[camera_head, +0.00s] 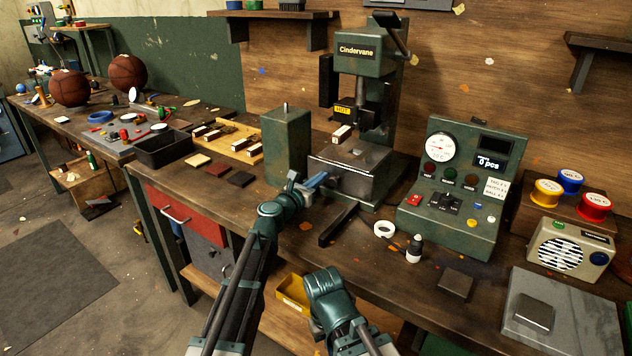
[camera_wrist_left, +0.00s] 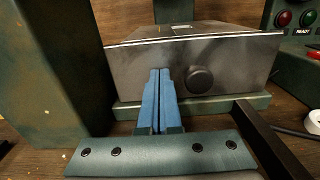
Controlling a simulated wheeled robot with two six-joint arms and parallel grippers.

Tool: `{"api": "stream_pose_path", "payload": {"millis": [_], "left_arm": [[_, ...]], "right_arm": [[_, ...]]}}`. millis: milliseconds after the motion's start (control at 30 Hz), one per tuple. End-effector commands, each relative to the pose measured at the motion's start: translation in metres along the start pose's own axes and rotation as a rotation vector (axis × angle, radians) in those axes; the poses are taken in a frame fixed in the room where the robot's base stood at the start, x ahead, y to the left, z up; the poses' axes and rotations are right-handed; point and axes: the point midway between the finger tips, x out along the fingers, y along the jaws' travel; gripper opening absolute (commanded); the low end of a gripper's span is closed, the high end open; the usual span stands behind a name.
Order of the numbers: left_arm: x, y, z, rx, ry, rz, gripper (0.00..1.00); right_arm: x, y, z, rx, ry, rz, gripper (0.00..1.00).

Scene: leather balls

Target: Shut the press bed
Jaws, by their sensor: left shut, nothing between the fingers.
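The green press (camera_head: 372,70) stands at the middle back of the bench. Its grey metal bed (camera_head: 345,160) sits low at the front, with a dark round knob on its front face. The bed front (camera_wrist_left: 225,62) and the knob (camera_wrist_left: 199,79) fill the left wrist view. My left gripper (camera_head: 318,180) has its blue fingers together, empty, at the bed's front. In the left wrist view the fingertips (camera_wrist_left: 159,72) are just left of the knob; I cannot tell whether they touch the face. My right arm shows at the bottom, but its fingers are not visible.
A green box post (camera_head: 286,145) stands left of the bed. The control panel (camera_head: 455,185) stands to the right. A dark bar (camera_head: 338,224) juts forward below the bed. A white tape ring (camera_head: 384,229) and a small bottle (camera_head: 414,248) lie on the bench ahead of the panel.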

Motion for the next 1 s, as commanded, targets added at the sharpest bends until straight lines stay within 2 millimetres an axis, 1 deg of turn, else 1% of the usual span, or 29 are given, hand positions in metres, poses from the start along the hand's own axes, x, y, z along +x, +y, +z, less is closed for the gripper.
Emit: {"api": "stream_pose_path", "payload": {"millis": [33, 167, 267, 333, 467, 600, 800, 900, 1000], "left_arm": [[0.006, 0.001, 0.002, -0.006, -0.003, 0.000, 0.00], [0.007, 0.001, 0.002, -0.007, -0.004, 0.000, 0.00], [0.004, 0.001, 0.002, -0.008, -0.004, 0.000, 0.00], [-0.003, 0.000, 0.002, -0.008, -0.004, 0.000, 0.00], [-0.026, -0.004, 0.002, -0.005, -0.003, 0.001, 0.00], [-0.059, -0.005, 0.001, -0.002, -0.003, 0.002, 0.00], [-0.101, -0.005, 0.001, -0.001, -0.002, 0.002, 0.00], [-0.116, -0.005, 0.001, -0.001, -0.002, 0.001, 0.00], [-0.127, -0.005, 0.001, -0.001, -0.002, 0.001, 0.00]], "right_arm": [[-0.001, 0.000, 0.000, 0.000, 0.000, 0.000, 0.00], [-0.001, 0.000, 0.000, 0.000, 0.000, 0.000, 0.00], [-0.001, 0.000, 0.000, 0.000, 0.000, 0.000, 0.00], [-0.001, 0.000, 0.000, 0.000, 0.000, 0.000, 0.00], [-0.001, 0.000, 0.000, 0.000, 0.000, 0.000, 0.00], [-0.001, 0.000, 0.000, 0.000, 0.000, 0.000, 0.00], [-0.001, 0.000, 0.000, 0.000, 0.000, 0.000, 0.00], [0.000, 0.000, 0.000, 0.000, 0.000, 0.000, 0.00], [0.000, 0.000, 0.000, 0.000, 0.000, 0.000, 0.00]]}}
